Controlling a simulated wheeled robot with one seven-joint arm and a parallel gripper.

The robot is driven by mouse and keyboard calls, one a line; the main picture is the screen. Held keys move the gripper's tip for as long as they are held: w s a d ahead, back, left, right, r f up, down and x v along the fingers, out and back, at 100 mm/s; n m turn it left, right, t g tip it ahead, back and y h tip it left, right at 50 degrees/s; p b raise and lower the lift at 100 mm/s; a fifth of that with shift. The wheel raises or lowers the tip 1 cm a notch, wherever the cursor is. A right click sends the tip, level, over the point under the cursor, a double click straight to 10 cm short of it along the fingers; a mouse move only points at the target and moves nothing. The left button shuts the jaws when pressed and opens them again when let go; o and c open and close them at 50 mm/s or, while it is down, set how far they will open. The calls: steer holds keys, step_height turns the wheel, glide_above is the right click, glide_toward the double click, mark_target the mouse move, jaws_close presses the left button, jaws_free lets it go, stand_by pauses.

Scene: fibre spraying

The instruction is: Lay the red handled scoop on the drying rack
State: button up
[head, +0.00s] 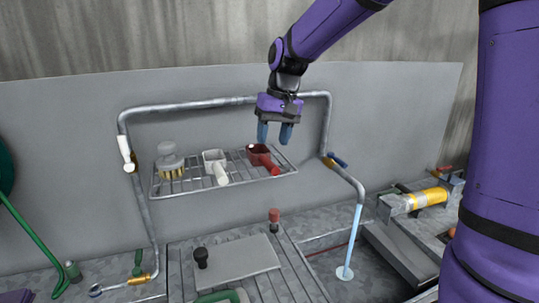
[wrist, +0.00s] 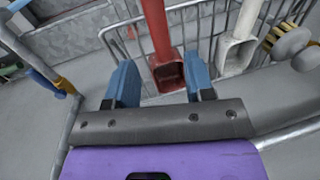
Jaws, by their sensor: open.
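The red handled scoop (head: 260,157) lies on the right part of the wire drying rack (head: 236,184), its handle pointing toward the front right. My gripper (head: 275,136) is open just above the scoop, with its blue fingers pointing down. In the wrist view the scoop (wrist: 169,76) shows between and beyond the two fingertips of my gripper (wrist: 160,82), its handle running away to the top. The fingers look apart from it and hold nothing. The rack (wrist: 205,50) also shows there under the scoop.
A white scoop (head: 214,165) and a brush (head: 170,160) with pale bristles lie on the rack to the left. A bent metal pipe (head: 200,104) frames the rack. Below are a grey board (head: 240,258) and a yellow cylinder (head: 428,198) on the right.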

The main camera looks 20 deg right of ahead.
steer(key=s+d+r+t+h, duration=0.15)
steer(key=s+r, duration=0.25)
steer(key=s, duration=0.4)
steer(key=s+d+r+t, duration=0.1)
steer(key=s+d+r, duration=0.25)
steer(key=s, duration=0.35)
steer(key=s+d+f+t, duration=0.1)
steer(key=s, duration=0.4)
steer(key=s+d+f+t, duration=0.1)
steer(key=s+f, duration=0.1)
steer(key=s, duration=0.4)
steer(key=shift+s+d+f+t+h, duration=0.15)
steer(key=shift+s+d+t+h, duration=0.1)
steer(key=shift+s+t+h, duration=0.1)
